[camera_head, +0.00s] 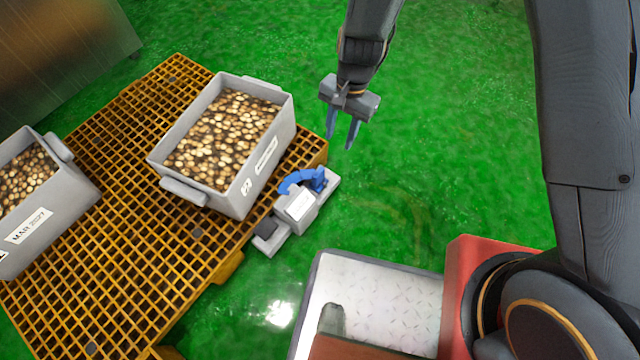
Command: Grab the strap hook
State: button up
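A blue curved piece (303,181), which looks like the strap hook, sits on top of a small grey device (298,207) with a white label. The device is beside the right corner of the yellow pallet; I cannot tell whether it touches it. My gripper (340,138) is open and empty, its two blue-grey fingers pointing down. In the picture it is above and slightly right of the blue piece, apart from it. Nothing hides the blue piece, but its exact shape is small to make out.
A yellow grid pallet (130,265) carries two grey bins, one in the middle (238,197) and one at the left edge (50,235), both full of small round brown pieces. A metal cabinet (60,45) stands upper left. Green floor (450,130) is clear to the right.

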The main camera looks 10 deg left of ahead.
aim_at(319, 171)
jog(key=shift+m, duration=0.5)
jog(key=a+f+b, duration=0.1)
jog(key=f+b, duration=0.1)
jog(key=f, duration=0.3)
jog(key=a+f+b, duration=0.2)
jog(key=f, duration=0.3)
jog(key=s+a+f+b, duration=0.1)
jog(key=a+f+b, duration=0.1)
jog(key=f, duration=0.4)
jog(key=shift+f, duration=0.1)
jog(key=shift+s+a+f+b, duration=0.1)
jog(key=shift+s+f+b, duration=0.05)
jog(key=shift+f+b, duration=1.05)
jog(key=shift+s+a+f+b, duration=0.1)
jog(key=shift+f+b, duration=0.7)
jog(key=shift+f, duration=0.75)
jog(key=shift+r, duration=0.1)
grip_shut()
